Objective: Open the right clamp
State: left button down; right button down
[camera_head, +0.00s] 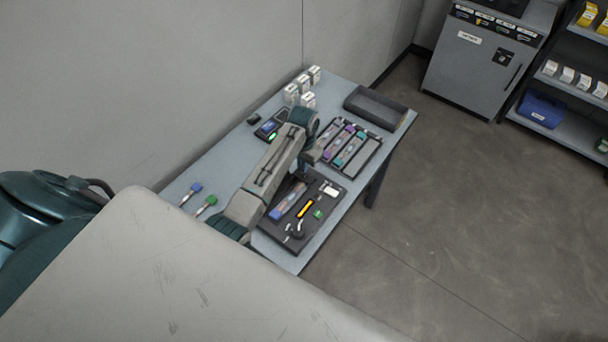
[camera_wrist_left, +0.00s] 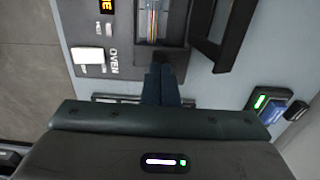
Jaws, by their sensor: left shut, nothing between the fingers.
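The dark grey splicer (camera_head: 268,231) lies on the table. It has an orange display (camera_head: 306,208) and a long slot with coloured strands, which also shows in the left wrist view (camera_wrist_left: 153,22). An "OVEN" label (camera_wrist_left: 113,60) and a white button (camera_wrist_left: 88,55) show there. A black frame-like part (camera_wrist_left: 225,40) stands out beside the slot; I cannot tell whether it is a clamp or a lid. I cannot pick out the right clamp for certain. My left gripper (camera_wrist_left: 160,82) is shut and empty, its fingertips over the splicer's edge near the slot's end. My right gripper is not in view.
A tray of coloured strips (camera_head: 382,148) lies beyond the splicer, with an empty dark bin (camera_head: 374,105) behind.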

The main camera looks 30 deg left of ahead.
aim_at(296, 171)
pick_arm(q)
notch_tip(296, 171, up, 8)
jog(key=a, duration=0.3)
jog(key=shift+w, duration=0.25)
dwell(0.7)
dwell(0.8)
